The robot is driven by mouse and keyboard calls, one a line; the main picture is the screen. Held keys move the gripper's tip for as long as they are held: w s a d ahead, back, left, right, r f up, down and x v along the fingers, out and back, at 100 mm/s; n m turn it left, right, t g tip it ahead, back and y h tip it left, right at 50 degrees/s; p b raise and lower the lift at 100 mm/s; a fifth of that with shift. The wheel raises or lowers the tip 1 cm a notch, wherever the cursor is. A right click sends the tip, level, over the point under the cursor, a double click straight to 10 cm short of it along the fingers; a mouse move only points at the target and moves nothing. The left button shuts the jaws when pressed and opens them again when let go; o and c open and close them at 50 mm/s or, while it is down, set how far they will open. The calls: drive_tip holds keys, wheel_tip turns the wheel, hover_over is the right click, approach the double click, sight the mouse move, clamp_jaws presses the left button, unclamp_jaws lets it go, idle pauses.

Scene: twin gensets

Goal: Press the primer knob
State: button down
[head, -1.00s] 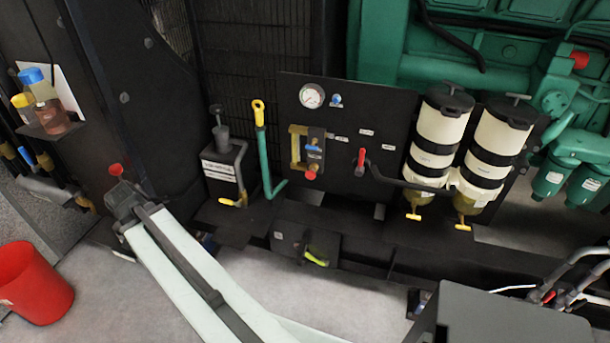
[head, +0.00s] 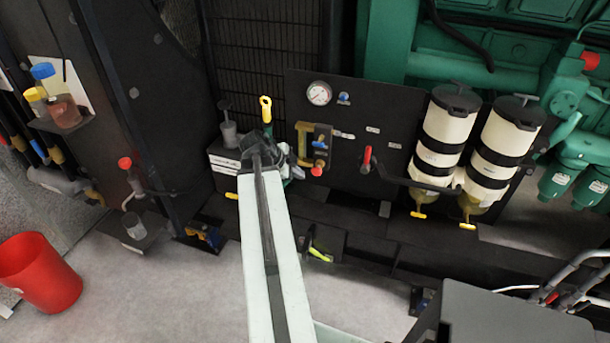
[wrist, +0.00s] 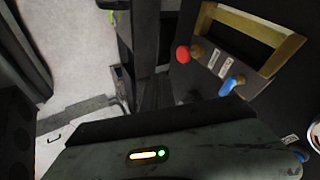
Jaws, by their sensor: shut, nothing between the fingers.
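No readable label marks the primer knob. A red round knob (head: 317,170) sits below a blue knob (head: 319,145) at the brass frame (head: 303,148) on the black panel. In the wrist view the red knob (wrist: 184,54) and blue knob (wrist: 230,85) stand out beside the brass frame (wrist: 292,52). My gripper (head: 297,165) is shut and empty, just left of the red knob; I cannot tell if they touch. A grey plunger (head: 228,130) stands on a labelled box (head: 222,160) left of my wrist, partly hidden by it.
Left are a red-knobbed stand (head: 125,163), bottles (head: 62,112) and a red bucket (head: 38,275). A yellow-topped green dipstick (head: 266,110) rises behind my wrist.

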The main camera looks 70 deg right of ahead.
sight(315, 170)
drive_tip(key=s+d+f+b, duration=0.1)
drive_tip(key=d+f+b, duration=0.4)
drive_tip(key=d, duration=0.3)
drive_tip(key=shift+s+d+f+b, duration=0.3)
drive_tip(key=shift+s+f, duration=0.1)
drive_tip(key=shift+f, duration=0.4)
drive_tip(key=d, duration=0.2)
drive_tip(key=shift+d, duration=0.35)
drive_tip(key=shift+a, duration=0.1)
